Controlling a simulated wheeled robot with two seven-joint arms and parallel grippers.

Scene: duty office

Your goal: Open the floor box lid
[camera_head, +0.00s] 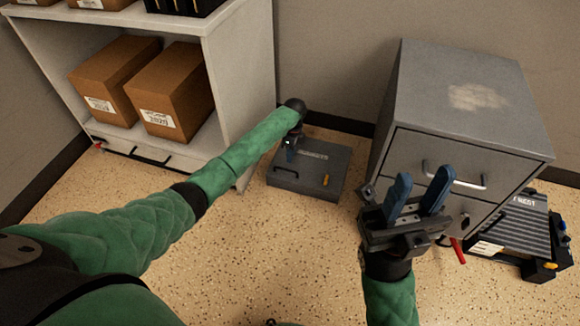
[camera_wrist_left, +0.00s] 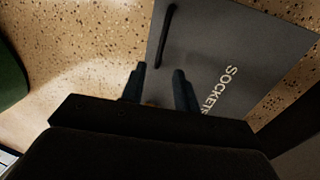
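The floor box (camera_head: 330,178) is a flat grey box on the speckled floor, between the shelf and the cabinet. Its lid is shut. In the left wrist view the lid (camera_wrist_left: 215,60) carries the word SOCKETS and the handle (camera_wrist_left: 167,35). My left gripper (camera_head: 291,154) is over the lid's back left part; in the left wrist view its fingers (camera_wrist_left: 159,85) are apart and empty. My right gripper (camera_head: 418,190) is open and empty, in front of the cabinet.
A grey drawer cabinet (camera_head: 455,105) stands right of the box. A white shelf (camera_head: 235,85) with cardboard boxes (camera_head: 172,92) stands at the left. A black ridged object (camera_head: 515,232) and a red item (camera_head: 457,250) lie at the right. The floor in front is clear.

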